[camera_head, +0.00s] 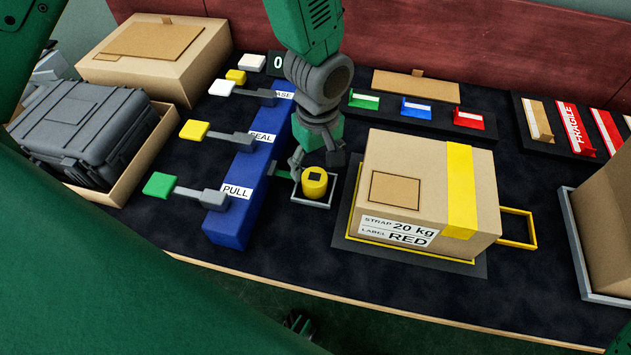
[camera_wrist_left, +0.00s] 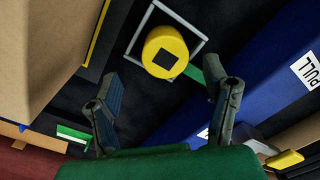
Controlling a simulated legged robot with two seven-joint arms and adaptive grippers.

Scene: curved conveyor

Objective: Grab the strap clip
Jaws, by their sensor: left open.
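The strap clip, which I take to be the yellow round piece with a dark square on top (camera_head: 314,184), stands inside a small grey square frame (camera_head: 311,204) on the dark table. It also shows in the left wrist view (camera_wrist_left: 165,52). My left gripper (camera_head: 318,160) is above and just behind the clip. Its two fingers are spread apart with nothing between them, as the left wrist view shows (camera_wrist_left: 166,88). The fingers do not appear to touch the clip.
A cardboard box with a yellow strap (camera_head: 415,165) sits close on the right, labelled 20 kg and RED. A blue block with levers (camera_head: 238,200) stands close on the left. A black case (camera_head: 85,130) lies in an open carton. Small coloured label holders (camera_head: 415,107) stand behind.

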